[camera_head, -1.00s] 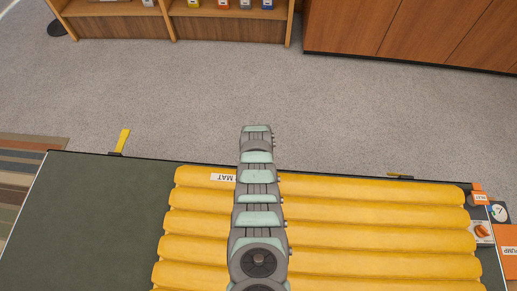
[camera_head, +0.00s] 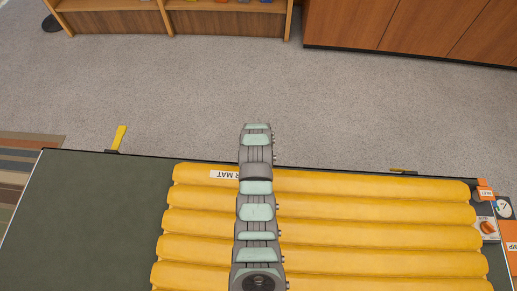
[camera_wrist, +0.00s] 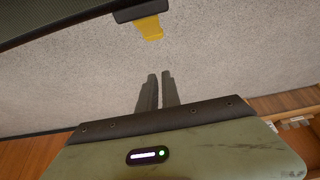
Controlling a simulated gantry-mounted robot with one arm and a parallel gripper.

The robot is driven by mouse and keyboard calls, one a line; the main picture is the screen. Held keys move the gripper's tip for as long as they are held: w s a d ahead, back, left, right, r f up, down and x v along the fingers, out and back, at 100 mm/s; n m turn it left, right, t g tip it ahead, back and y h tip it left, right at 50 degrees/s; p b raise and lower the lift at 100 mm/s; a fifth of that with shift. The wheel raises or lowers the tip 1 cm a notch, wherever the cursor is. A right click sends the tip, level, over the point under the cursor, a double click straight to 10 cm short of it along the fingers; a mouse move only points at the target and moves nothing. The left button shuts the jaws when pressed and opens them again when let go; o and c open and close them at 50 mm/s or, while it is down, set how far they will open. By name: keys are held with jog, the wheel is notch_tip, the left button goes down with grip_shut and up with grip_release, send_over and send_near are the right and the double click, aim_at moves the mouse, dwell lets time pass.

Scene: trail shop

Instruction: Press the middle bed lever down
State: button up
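In the wrist view, a yellow lever (camera_wrist: 150,27) sticks out from a dark bracket on the bed's edge. The arm covers the middle of that edge in the head view, so this appears to be the middle lever. My gripper (camera_wrist: 160,76) points toward it with its two dark fingers side by side, nearly touching and empty. The fingertips are apart from the lever, with carpet showing between. In the head view, the left lever (camera_head: 120,138) stands out from the edge. The right lever (camera_head: 403,171) looks flatter and lower.
A ridged yellow mat (camera_head: 370,211) covers much of the green bed (camera_head: 80,205). An orange-marked device with a knob (camera_head: 487,227) sits at the right end. Open carpet (camera_head: 200,90) lies beyond the bed, before a shelf (camera_head: 230,27) and wooden cabinets (camera_head: 400,30).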

jog(key=shift+s+r, duration=0.1)
jog(key=shift+r, duration=0.25)
grip_shut()
jog(key=shift+w+d+f+b, duration=0.15)
jog(key=shift+f+b, duration=0.8)
jog(key=shift+f, duration=0.95)
jog(key=shift+w+a+f+b, duration=0.1)
jog(key=shift+w+f+b, duration=0.15)
jog(key=shift+f+b, duration=1.2)
jog(key=shift+w+d+f+b, duration=0.15)
jog(key=shift+f+b, duration=0.25)
jog(key=shift+f, duration=2)
jog(key=shift+w+a, duration=0.1)
